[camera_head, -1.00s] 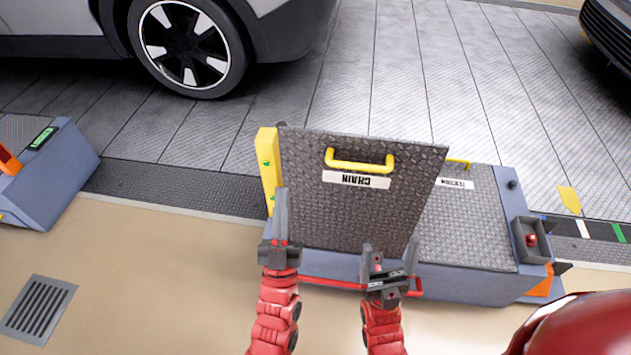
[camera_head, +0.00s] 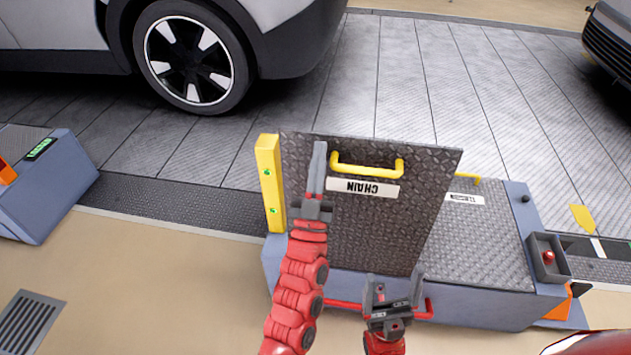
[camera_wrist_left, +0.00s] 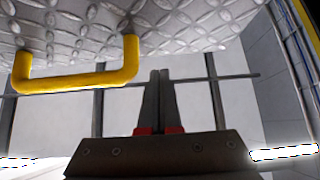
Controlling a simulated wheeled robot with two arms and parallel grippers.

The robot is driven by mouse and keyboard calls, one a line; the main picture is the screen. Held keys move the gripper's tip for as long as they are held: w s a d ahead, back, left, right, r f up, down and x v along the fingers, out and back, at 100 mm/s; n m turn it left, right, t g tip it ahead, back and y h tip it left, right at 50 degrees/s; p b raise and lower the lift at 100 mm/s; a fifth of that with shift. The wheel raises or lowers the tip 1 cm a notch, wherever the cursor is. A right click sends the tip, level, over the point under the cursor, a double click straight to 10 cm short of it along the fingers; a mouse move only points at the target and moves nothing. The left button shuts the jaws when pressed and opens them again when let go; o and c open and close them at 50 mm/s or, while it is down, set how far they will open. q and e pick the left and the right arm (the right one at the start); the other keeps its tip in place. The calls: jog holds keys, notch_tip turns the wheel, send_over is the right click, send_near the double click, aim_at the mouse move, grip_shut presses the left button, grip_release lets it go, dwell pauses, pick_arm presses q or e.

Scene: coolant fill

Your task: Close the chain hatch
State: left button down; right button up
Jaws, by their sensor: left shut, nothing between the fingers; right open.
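The chain hatch (camera_head: 375,225) is a dark diamond-plate lid standing raised on the grey-blue housing, with an upside-down CHAIN label and a yellow handle (camera_head: 367,168) near its upper edge. My left gripper (camera_head: 318,150) is shut and empty, in front of the lid and just left of the handle. In the left wrist view its fingers (camera_wrist_left: 160,80) point up beside the yellow handle (camera_wrist_left: 75,80), apart from it, with the lid's textured plate (camera_wrist_left: 140,25) above. My right gripper (camera_head: 396,283) is open and empty, low in front of the lid's bottom edge.
A second plate (camera_head: 480,240) with a yellow handle lies flat at right. A yellow post (camera_head: 270,185) stands at the hatch's left. A red button box (camera_head: 548,257) sits at the right end.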

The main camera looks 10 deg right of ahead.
pick_arm(q)
jog(key=shift+w+d+f, duration=0.1)
jog(key=shift+w+d, duration=0.1)
jog(key=shift+w, duration=0.55)
